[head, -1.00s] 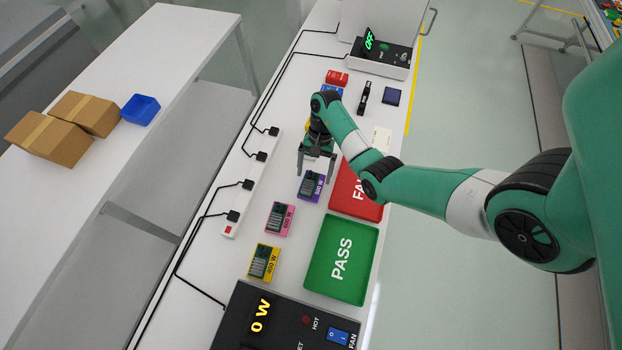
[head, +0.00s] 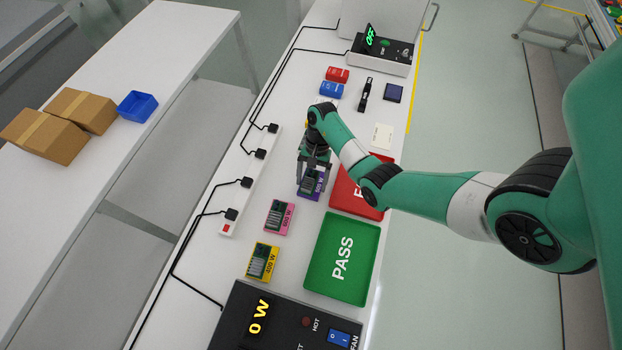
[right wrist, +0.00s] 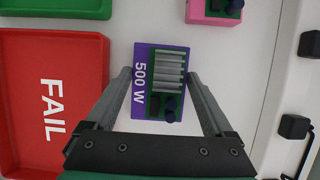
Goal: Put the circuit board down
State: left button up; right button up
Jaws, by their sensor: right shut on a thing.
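The circuit board is a purple plate marked 500 W with grey fins and dark parts (head: 312,184). In the right wrist view the board (right wrist: 160,85) lies between the two fingers of my right gripper (right wrist: 158,76). My right gripper (head: 312,178) is shut on the board, with its fingers along two opposite sides, and points down in the head view. The board is at or just above the white bench; I cannot tell if it touches. My left gripper is not in view.
A red FAIL tray (head: 352,198) is beside the board and a green PASS tray (head: 325,288) is nearer. A pink board (head: 279,217) and a yellow 400 W board (head: 263,262) lie on the bench (head: 232,262). A power strip (head: 240,205) runs along the left.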

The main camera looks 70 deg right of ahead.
aim_at(311, 186)
jog(key=c, duration=0.4)
jog(key=shift+r, duration=0.3)
jog(key=r+p, duration=0.1)
jog(key=r, duration=0.1)
jog(key=r+p, duration=0.2)
jog(key=shift+s+a+r, duration=0.1)
jog(key=shift+s+a, duration=0.05)
jog(key=shift+a, duration=0.05)
jog(key=s+a+r+p, duration=0.8)
jog(key=a+p, duration=0.2)
jog(key=p, duration=0.1)
jog(key=shift+s+a+r+p, duration=0.15)
jog(key=shift+s+a+p, duration=0.1)
jog(key=shift+p, duration=0.15)
